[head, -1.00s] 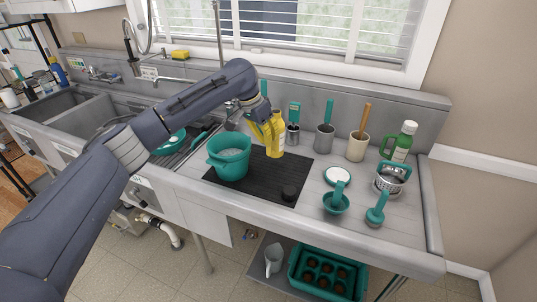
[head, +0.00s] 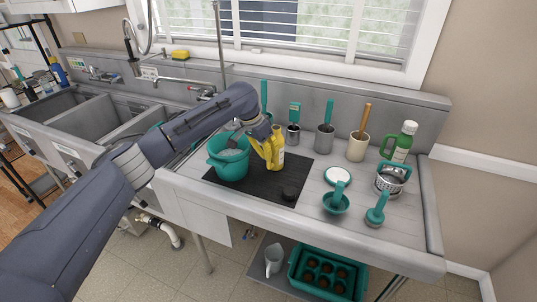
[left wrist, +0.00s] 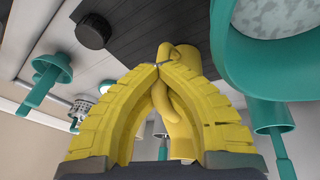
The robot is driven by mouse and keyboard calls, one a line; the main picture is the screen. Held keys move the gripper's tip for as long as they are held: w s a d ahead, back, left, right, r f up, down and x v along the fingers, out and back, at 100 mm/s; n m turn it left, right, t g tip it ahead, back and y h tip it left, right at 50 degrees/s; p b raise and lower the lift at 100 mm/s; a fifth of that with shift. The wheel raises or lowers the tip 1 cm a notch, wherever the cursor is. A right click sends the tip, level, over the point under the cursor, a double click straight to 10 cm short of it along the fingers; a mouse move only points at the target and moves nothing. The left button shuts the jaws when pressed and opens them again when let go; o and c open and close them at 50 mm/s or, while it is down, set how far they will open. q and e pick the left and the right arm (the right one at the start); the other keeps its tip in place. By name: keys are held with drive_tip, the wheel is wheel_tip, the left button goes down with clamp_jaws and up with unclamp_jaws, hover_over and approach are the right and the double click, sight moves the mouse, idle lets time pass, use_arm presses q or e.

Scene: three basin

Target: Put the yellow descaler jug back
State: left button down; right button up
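The yellow descaler jug (head: 279,149) is upright at the back of the black mat (head: 255,185), just right of the teal bucket (head: 229,170). Whether its base touches the mat is hard to tell. My left gripper (head: 267,152) has yellow fingers and reaches the jug from the left. In the left wrist view the fingertips (left wrist: 157,68) come together around the jug's handle, and part of the yellow jug (left wrist: 181,128) shows behind them. The fingers hide some of the handle. My right gripper is out of view.
A black cap (head: 289,193) lies at the mat's front right. Behind stand a grey holder (head: 324,139) and a cream holder (head: 357,148). Sinks lie left.

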use_arm(q)
drive_tip(key=c, duration=2.2)
unclamp_jaws()
drive_tip(key=shift+f, duration=0.1)
drive_tip(key=c, duration=1.6)
unclamp_jaws()
drive_tip(key=v, duration=1.2)
drive_tip(key=shift+s, duration=0.1)
